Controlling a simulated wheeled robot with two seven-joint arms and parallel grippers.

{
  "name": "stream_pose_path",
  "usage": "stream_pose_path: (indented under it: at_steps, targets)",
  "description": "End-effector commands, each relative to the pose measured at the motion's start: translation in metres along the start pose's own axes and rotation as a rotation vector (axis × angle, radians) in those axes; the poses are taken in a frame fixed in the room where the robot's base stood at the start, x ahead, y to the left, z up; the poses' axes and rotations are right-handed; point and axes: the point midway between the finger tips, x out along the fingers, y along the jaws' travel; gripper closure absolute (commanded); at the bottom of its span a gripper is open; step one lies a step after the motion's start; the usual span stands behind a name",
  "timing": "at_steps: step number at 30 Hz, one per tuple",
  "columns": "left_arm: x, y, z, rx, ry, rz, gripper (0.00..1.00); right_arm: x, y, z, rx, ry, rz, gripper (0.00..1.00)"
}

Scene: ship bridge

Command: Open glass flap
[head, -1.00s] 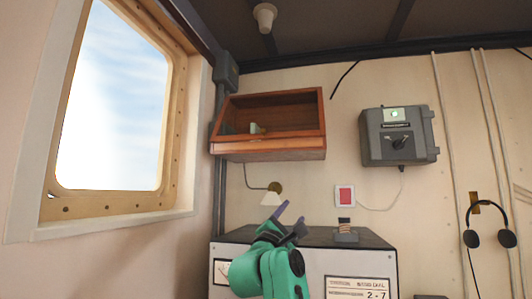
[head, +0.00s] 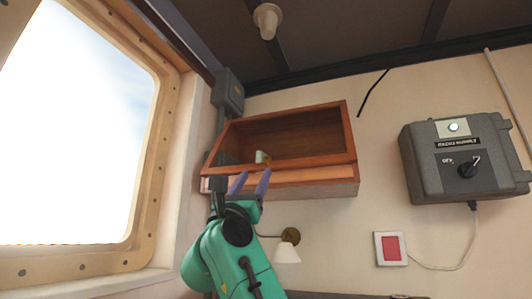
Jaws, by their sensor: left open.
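A wooden wall cabinet (head: 330,182) hangs in the middle of the head view. A reddish wooden frame (head: 349,128) borders its front; whether clear glass fills it I cannot tell. A small pale and brassy piece (head: 262,157) shows near the frame's lower edge; whether it is a knob or something inside is unclear. My left gripper (head: 251,183) is open and empty, with its two purple fingers pointing up. The fingertips overlap the cabinet's lower front, just below the small piece. Contact cannot be told. My right gripper is not in view.
A large window (head: 160,150) fills the left side. A wall lamp (head: 287,250) hangs just below the cabinet, close to my left arm. A grey switch box (head: 462,155) and a red-and-white panel (head: 390,249) are on the wall at right. A grey junction box (head: 229,92) sits by the cabinet's upper left.

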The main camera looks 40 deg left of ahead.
Motion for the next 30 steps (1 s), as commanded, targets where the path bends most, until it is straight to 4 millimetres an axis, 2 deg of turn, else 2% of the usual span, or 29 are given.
stream_pose_path:
  at_steps: [1, 3, 9, 13, 20, 21, 25, 30]
  targets:
    - [0.021, 0.001, 0.005, 0.003, 0.005, 0.0, 0.44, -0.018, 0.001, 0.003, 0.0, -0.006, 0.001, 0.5]
    - [0.04, 0.001, 0.005, 0.002, 0.005, 0.0, 0.44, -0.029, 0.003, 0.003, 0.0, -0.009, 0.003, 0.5]
    - [0.083, 0.0, 0.004, 0.004, 0.003, 0.0, 0.44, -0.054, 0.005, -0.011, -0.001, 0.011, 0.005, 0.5]
    - [0.092, 0.0, 0.0, 0.002, 0.003, 0.0, 0.44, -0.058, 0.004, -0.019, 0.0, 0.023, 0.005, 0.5]
    - [0.092, 0.0, -0.002, 0.002, 0.002, 0.0, 0.44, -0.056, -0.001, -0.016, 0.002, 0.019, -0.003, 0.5]
    - [0.092, 0.0, -0.002, 0.002, 0.002, 0.0, 0.52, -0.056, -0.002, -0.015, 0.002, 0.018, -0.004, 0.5]
    - [0.092, 0.0, -0.002, 0.002, 0.002, 0.0, 1.0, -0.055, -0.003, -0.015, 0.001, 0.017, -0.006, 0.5]
    - [0.092, 0.0, -0.002, 0.002, 0.003, 0.0, 1.0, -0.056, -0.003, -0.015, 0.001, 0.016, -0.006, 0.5]
